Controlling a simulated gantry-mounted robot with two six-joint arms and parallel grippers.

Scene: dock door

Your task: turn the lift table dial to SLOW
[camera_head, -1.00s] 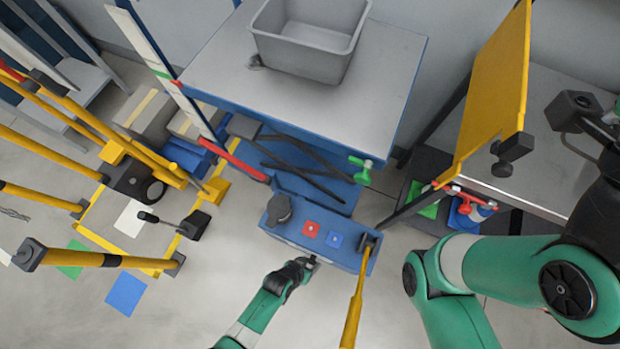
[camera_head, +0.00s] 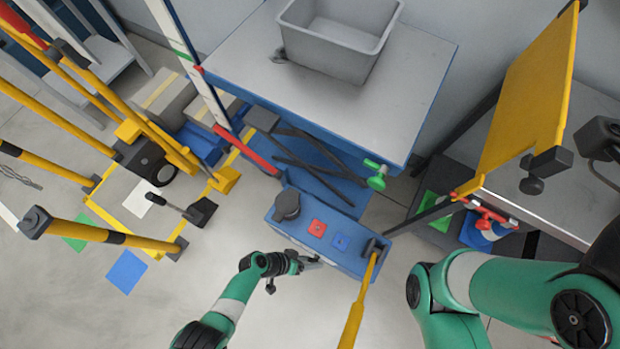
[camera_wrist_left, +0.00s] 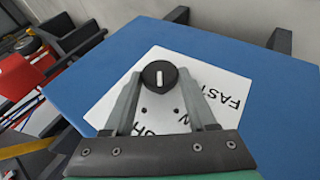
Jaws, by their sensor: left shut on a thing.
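The lift table dial (camera_wrist_left: 160,74) is a round black knob with a white pointer line, on a white label plate (camera_wrist_left: 97,112) in the left wrist view. "FAST" reads at the plate's right; other lettering is partly hidden by my gripper. The pointer runs up and down in this view. My left gripper (camera_wrist_left: 163,84) is shut on the dial, a finger at either side. In the head view my left gripper (camera_head: 316,261) meets the near side of the blue control box (camera_head: 352,262); the dial itself is hidden there. My right arm shows at the right, its gripper out of view.
The box top carries a black knob (camera_head: 287,204), a red button (camera_head: 317,228) and a blue button (camera_head: 341,242). A yellow-handled lever (camera_head: 353,315) stands at its right end. The lift table (camera_head: 420,80) bears a grey bin (camera_head: 335,45). Yellow rails stand left; the floor at lower left is open.

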